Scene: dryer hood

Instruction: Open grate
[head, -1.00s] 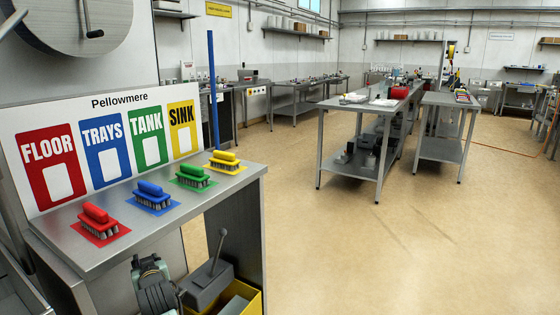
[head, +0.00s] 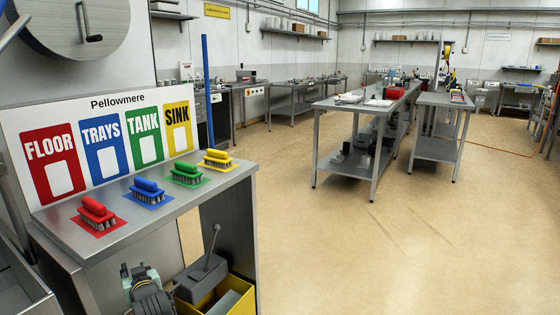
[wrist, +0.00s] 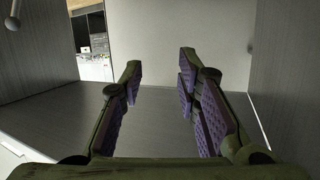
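My gripper (wrist: 160,78) is open and empty in the wrist view, its two dark green fingers with purple pads spread apart. It faces a grey metal space with a wall (wrist: 38,55) on the left, another wall (wrist: 290,80) on the right and a flat grey panel (wrist: 150,108) below. No slatted or meshed grate can be made out in either view. In the head view, a round steel disc (head: 65,22) with a small handle (head: 88,36) is at the upper left; I cannot tell whether it belongs to the grate.
A steel bench (head: 150,225) carries red (head: 97,212), blue (head: 148,190), green (head: 187,172) and yellow (head: 217,158) brushes before a labelled board (head: 110,112). Floor to the right is clear.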

